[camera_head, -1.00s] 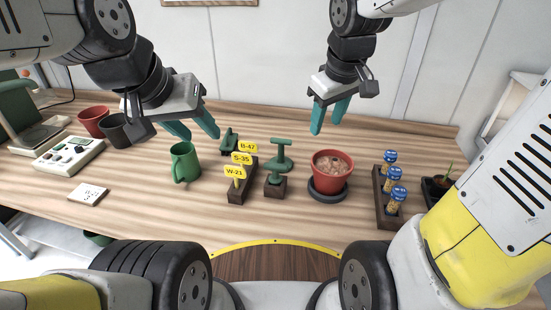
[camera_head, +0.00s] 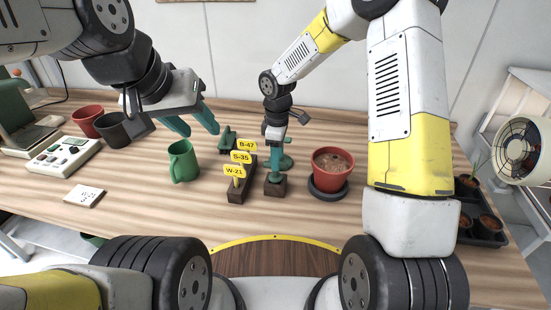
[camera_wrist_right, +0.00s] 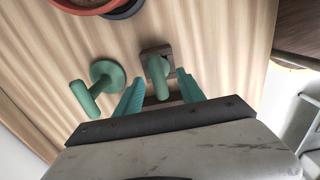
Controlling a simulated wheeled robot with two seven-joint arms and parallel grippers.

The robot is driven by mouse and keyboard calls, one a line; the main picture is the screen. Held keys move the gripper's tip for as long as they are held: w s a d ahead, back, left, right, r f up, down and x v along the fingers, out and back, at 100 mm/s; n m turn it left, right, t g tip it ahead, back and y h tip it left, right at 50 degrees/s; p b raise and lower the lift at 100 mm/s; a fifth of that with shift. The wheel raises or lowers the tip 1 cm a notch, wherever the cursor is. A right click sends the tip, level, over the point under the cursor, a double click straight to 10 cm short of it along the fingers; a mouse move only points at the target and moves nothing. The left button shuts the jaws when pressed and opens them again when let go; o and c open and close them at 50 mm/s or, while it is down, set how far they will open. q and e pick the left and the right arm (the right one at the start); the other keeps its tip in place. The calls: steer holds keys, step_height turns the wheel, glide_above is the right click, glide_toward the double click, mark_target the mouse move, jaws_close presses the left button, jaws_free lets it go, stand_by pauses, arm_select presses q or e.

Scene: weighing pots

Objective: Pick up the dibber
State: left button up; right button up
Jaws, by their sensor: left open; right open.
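The dibber is green with a T-shaped handle and stands in a small dark block (camera_head: 275,188). In the right wrist view the dibber's handle (camera_wrist_right: 157,68) lies between the finger tips. My right gripper (camera_head: 276,163) is open and pointing down over it; in the right wrist view its two teal fingers (camera_wrist_right: 159,86) are apart, one on each side. Whether they touch the handle I cannot tell. My left gripper (camera_head: 201,130) is open and empty, above the table behind the green mug.
A green tamper with a round base (camera_wrist_right: 106,73) stands beside the dibber. A red pot of soil (camera_head: 333,170) is to the right; yellow labels (camera_head: 240,157) in a dark holder are left. A green mug (camera_head: 183,162) stands further left. My right arm covers the table's right part.

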mark_target(276, 176)
steer(key=f, duration=0.5)
steer(key=shift+w+a+f, duration=0.2)
steer(key=shift+w+a, duration=0.05)
steer(key=shift+w, duration=0.05)
jaws_close()
